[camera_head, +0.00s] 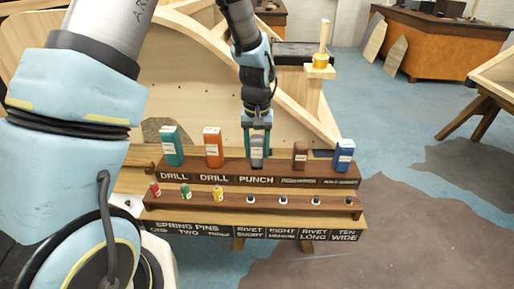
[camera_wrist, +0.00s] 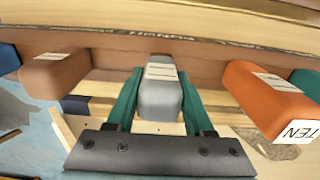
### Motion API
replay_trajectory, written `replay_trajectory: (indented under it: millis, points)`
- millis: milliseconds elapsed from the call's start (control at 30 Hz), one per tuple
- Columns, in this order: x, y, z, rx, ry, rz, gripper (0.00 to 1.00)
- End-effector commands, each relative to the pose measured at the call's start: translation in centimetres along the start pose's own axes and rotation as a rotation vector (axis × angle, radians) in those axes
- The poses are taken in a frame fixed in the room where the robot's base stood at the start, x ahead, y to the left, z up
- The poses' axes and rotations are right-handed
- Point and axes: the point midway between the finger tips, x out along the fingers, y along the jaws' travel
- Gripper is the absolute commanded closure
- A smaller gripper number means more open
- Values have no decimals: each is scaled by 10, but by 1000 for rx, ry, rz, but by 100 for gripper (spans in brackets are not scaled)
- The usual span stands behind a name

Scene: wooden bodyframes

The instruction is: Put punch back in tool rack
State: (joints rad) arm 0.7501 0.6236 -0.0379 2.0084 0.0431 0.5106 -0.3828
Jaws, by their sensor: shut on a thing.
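The punch (camera_head: 257,152) is a grey block-shaped tool with a pale label. My gripper (camera_head: 257,140) comes down from above and is shut on it. The punch is upright at the back tier of the dark wooden tool rack (camera_head: 257,181), above the PUNCH label, between the orange tool and the brown tool. Its lower end is hidden, so I cannot tell if it is seated. In the wrist view, the grey punch (camera_wrist: 160,100) sits between the two green fingers of my gripper (camera_wrist: 160,84), near the rack board (camera_wrist: 225,55).
The green tool (camera_head: 171,147) and orange tool (camera_head: 213,147) stand left of the punch. The brown tool (camera_head: 300,155) and blue tool (camera_head: 344,155) stand right. Several small pins and rivets sit in the front tier (camera_head: 235,202). A curved wooden frame (camera_head: 296,97) rises behind.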

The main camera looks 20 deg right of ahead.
Motion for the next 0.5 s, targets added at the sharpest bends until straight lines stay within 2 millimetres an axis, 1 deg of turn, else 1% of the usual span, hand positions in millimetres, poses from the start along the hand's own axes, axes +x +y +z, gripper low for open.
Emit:
replay_trajectory:
  millis: [133, 367, 400, 500]
  points:
    - [0, 0, 0, 0, 1, 0, 100]
    - [6, 0, 0, 0, 1, 0, 100]
    - [6, 0, 0, 0, 1, 0, 45]
    - [6, 0, 0, 0, 1, 0, 34]
